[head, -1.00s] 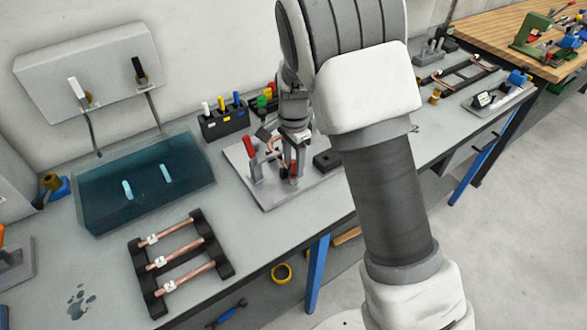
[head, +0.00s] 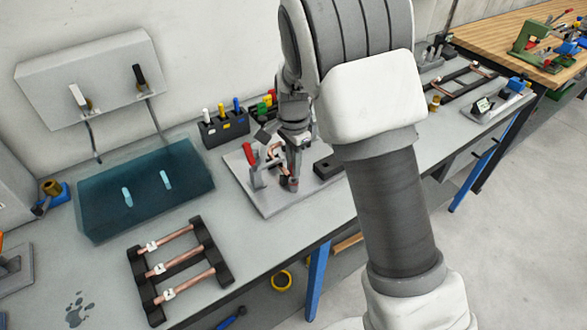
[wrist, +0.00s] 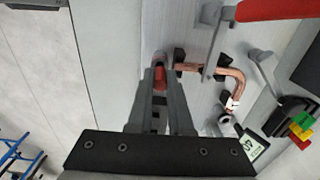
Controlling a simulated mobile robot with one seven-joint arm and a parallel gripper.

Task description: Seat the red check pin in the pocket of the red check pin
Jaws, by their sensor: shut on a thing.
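My gripper (wrist: 161,85) is shut on the red check pin (wrist: 160,77), whose red part shows between the fingertips in the wrist view. In the head view my gripper (head: 293,172) is low over the grey fixture plate (head: 270,207), near its front side. The pin's lower end and its pocket are hidden, so I cannot tell whether the pin is in it. The bent copper tube (wrist: 235,82) lies on the fixture just right of the fingers in the wrist view, with a black support (wrist: 180,60) at its near end.
A red-handled clamp (head: 249,153) stands on the plate beside my gripper. A black block (head: 328,166) lies to the right. A black rack with coloured markers (head: 224,127) stands behind. A rack of copper tubes (head: 140,262) and a blue bin (head: 110,222) are at left.

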